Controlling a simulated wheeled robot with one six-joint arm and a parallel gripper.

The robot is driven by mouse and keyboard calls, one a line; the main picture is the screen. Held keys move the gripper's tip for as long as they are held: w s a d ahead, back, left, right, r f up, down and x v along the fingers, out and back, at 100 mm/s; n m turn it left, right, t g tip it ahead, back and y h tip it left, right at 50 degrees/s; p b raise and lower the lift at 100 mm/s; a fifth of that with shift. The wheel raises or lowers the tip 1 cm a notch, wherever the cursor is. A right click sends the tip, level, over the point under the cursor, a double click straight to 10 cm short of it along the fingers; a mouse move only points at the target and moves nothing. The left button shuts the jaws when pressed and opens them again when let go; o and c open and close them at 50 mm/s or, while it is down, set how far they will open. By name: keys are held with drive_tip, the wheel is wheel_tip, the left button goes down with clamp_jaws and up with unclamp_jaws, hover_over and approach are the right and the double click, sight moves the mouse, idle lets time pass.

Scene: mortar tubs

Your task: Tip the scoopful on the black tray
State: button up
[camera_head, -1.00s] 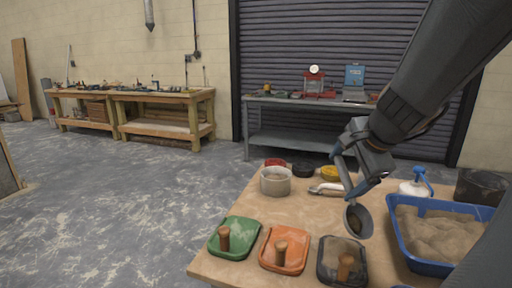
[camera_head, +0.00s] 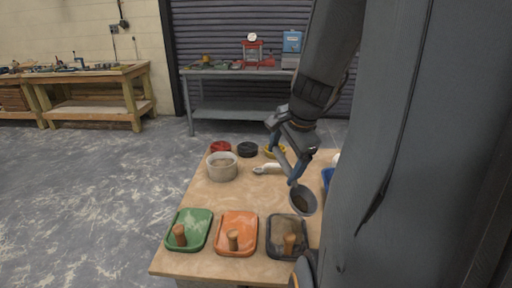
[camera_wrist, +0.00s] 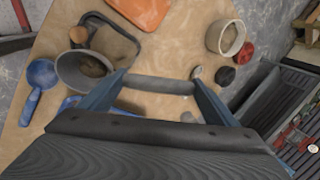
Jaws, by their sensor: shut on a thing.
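My gripper (camera_head: 288,165) is shut on the handle of a grey scoop (camera_head: 303,200). The scoop is held above the table, its bowl just behind the black tray (camera_head: 272,240) in the head view. In the wrist view the handle (camera_wrist: 160,85) spans between my fingertips, and the bowl (camera_wrist: 68,68) holds some brownish material. The black tray has a sandy inside and an upright wooden peg (camera_head: 289,243). It also shows in the wrist view (camera_wrist: 97,17), partly hidden behind the bowl.
An orange tray (camera_head: 236,222) and a green tray (camera_head: 196,222) stand left of the black one. A pale tub (camera_head: 222,170), red lid (camera_head: 220,146) and black lid (camera_head: 247,149) sit behind. A blue scoop (camera_wrist: 40,76) shows in the wrist view. A blue tub (camera_head: 327,176) is mostly hidden.

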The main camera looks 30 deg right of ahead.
drive_tip(key=shift+w+r+g+p, duration=0.15)
drive_tip(key=shift+g+p, duration=1.05)
drive_tip(key=shift+p, duration=0.7)
drive_tip(key=shift+g+y+p, duration=0.3)
drive_tip(key=shift+g, duration=0.8)
drive_tip(key=shift+w, duration=0.1)
